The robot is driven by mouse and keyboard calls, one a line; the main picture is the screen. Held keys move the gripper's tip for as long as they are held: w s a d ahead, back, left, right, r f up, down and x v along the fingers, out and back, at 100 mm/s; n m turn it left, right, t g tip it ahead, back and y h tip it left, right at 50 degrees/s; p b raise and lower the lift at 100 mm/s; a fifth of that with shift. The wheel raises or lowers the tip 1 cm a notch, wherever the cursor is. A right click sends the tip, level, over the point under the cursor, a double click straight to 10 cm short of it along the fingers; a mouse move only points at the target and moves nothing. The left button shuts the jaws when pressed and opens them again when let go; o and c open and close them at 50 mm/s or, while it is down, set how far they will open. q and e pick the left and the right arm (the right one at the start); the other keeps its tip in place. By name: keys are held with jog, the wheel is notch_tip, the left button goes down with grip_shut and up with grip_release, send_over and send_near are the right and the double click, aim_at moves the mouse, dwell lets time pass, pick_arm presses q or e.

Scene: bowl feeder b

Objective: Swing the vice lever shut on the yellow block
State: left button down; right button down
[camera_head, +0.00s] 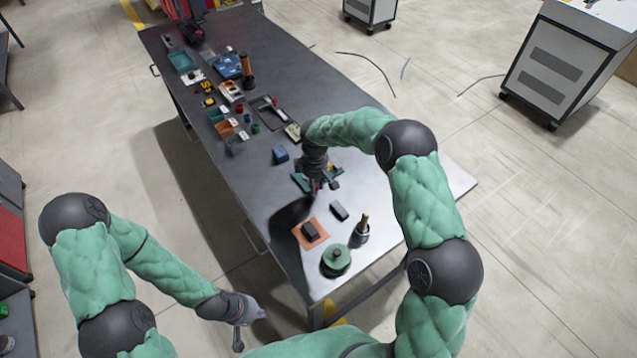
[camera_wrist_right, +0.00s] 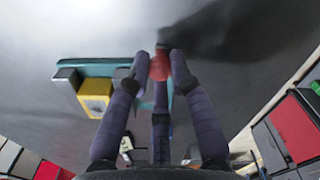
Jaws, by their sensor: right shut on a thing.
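The teal vice (camera_wrist_right: 98,62) lies on the dark table, with a dark jaw (camera_wrist_right: 66,76) at its left end in the right wrist view. The yellow block (camera_wrist_right: 95,93) sits at the vice beside this jaw; I cannot tell if the jaws touch it. The lever's red knob (camera_wrist_right: 159,67) is between the fingers of my right gripper (camera_wrist_right: 157,66), which is shut on it. In the head view my right gripper (camera_head: 320,187) is over the vice (camera_head: 300,182) and hides much of it. My left gripper (camera_head: 247,322) hangs off the table's near left side, fingers apart and empty.
On the table (camera_head: 270,215), an orange mat (camera_head: 322,239) with a dark block, a grey block (camera_head: 339,211), a green round object (camera_head: 336,261) and a dark holder (camera_head: 359,234) stand nearer me. A blue block (camera_head: 280,154) and several bins lie farther back. The right table edge is clear.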

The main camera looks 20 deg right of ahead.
jog(key=a+m, duration=0.2)
jog(key=m, duration=0.1)
jog(key=shift+a+m+b, duration=0.3)
jog(key=shift+a, duration=0.05)
jog(key=a+m, duration=0.1)
jog(key=m, duration=0.1)
jog(key=shift+w+a+m, duration=0.25)
jog(key=shift+a+m, duration=0.1)
jog(key=shift+m, duration=0.05)
jog(key=a+m, duration=0.1)
jog(key=w+m+b, duration=0.1)
jog(key=m, duration=0.1)
jog(key=shift+w+a, duration=0.1)
jog(key=shift+a, duration=0.3)
jog(key=shift+w+a+m, duration=0.3)
jog(key=shift+m, duration=0.4)
jog(key=shift+w+a+m, duration=0.25)
jog(key=shift+w+m, duration=0.05)
jog(key=shift+m, duration=0.4)
jog(key=c, duration=1.1)
grip_release()
jog(key=shift+w, duration=0.1)
notch_tip(320, 180, up, 12)
